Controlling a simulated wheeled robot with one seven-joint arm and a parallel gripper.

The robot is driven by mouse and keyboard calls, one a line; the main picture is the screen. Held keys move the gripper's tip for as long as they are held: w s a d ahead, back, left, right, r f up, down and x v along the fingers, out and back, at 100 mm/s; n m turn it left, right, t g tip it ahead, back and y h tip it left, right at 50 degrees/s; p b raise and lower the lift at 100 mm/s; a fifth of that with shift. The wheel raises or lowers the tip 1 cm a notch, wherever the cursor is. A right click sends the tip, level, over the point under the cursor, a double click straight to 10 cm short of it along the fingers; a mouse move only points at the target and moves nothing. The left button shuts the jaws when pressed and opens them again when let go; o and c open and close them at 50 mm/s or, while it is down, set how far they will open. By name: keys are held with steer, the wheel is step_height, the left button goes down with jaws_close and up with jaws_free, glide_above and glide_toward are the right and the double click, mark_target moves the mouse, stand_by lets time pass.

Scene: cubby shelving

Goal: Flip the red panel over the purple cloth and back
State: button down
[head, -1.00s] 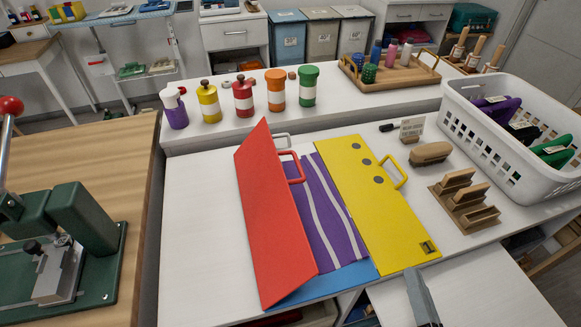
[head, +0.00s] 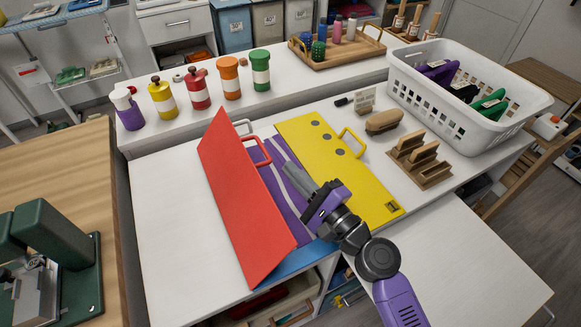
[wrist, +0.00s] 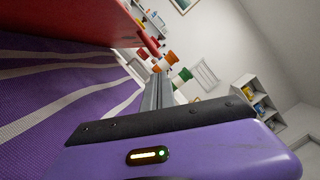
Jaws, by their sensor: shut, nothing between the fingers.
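The red panel (head: 240,200) stands tilted up on the left side of the purple cloth (head: 278,205), with a red handle (head: 258,151) on its right edge. In the wrist view the red panel (wrist: 60,22) rises above the striped purple cloth (wrist: 50,95). The yellow panel (head: 335,165) lies flat on the right with a yellow handle (head: 352,142). My gripper (head: 290,168) is shut and empty, just over the cloth between the two panels, right of the red panel and apart from its handle. My wrist hides part of the cloth and the yellow panel's near left edge.
Several coloured jars (head: 197,90) stand on the raised ledge behind. A white basket (head: 440,100), a wooden rack (head: 420,160) and a brown brush (head: 384,121) are to the right. The white table (head: 165,220) is clear left of the red panel.

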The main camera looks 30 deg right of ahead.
steer(key=p+x, duration=0.1)
steer(key=x, duration=0.6)
steer(key=shift+w, duration=0.25)
steer(key=shift+r, duration=0.1)
